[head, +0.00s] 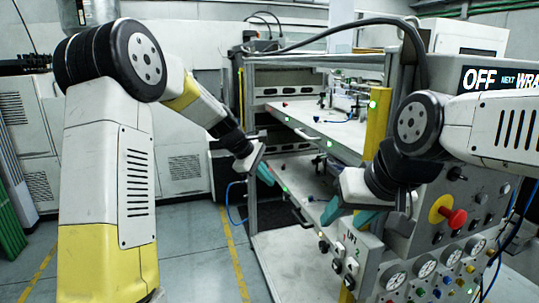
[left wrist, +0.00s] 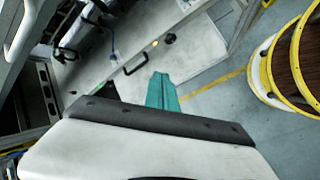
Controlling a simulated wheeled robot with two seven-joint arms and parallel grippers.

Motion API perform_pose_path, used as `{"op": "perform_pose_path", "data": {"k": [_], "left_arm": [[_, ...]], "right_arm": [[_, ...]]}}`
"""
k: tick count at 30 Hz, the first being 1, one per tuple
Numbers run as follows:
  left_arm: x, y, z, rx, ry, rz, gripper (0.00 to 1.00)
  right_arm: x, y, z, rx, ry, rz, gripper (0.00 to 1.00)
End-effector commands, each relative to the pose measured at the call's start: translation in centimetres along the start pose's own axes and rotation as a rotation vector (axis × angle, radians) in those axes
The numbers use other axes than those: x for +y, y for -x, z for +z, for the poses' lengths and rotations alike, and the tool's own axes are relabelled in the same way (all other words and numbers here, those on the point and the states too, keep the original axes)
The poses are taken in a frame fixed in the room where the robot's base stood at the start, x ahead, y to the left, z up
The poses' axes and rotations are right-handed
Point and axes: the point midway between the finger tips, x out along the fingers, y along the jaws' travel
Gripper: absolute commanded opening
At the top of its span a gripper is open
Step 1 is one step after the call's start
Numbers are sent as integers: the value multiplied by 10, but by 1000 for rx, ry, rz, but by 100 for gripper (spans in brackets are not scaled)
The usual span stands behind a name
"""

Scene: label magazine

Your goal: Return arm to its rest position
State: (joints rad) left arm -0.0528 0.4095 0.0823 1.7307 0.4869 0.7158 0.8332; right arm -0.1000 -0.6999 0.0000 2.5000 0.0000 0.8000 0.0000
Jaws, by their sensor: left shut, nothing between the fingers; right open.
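My left gripper (head: 264,174) has teal fingers pressed together and is empty. It hangs in the air in front of the open metal-framed machine in the head view. Its shut fingers also show in the left wrist view (left wrist: 161,92), above the machine's pale lower surface and the floor. My right gripper (head: 345,212) is open, with teal fingers, in front of the machine's lower front near the control panel (head: 455,235). Nothing shows between its fingers.
A red emergency button (head: 455,219) and several knobs and gauges sit on the control panel. The machine has a white upper shelf (head: 335,130) and a yellow post (head: 376,125). A yellow-rimmed round reel (left wrist: 270,75) stands on the floor. Open floor (head: 195,245) lies at left.

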Motion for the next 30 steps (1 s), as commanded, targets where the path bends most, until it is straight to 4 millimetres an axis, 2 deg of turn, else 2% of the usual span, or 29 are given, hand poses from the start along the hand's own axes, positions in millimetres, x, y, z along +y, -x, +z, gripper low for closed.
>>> {"op": "perform_pose_path", "data": {"k": [1, 6, 12, 15, 21, 24, 30], "left_arm": [[-9, 28, 9, 27, -80, 4, 0], [-52, 99, 34, 110, -358, -14, 0], [-118, 165, 59, 212, -667, -53, 0], [-156, 190, 69, 260, -816, -82, 0], [-225, 217, 83, 342, -1069, -144, 0], [-248, 222, 86, 366, -1151, -169, 0], [-266, 224, 88, 385, -1217, -192, 0]], "right_arm": [[0, 0, 0, 0, 0, 0, 52], [0, 0, 0, 0, 0, 0, 52], [0, 0, 0, 0, 0, 0, 52], [0, 0, 0, 0, 0, 0, 52], [0, 0, 0, 0, 0, 0, 52], [0, 0, 0, 0, 0, 0, 52], [0, 0, 0, 0, 0, 0, 52]]}}
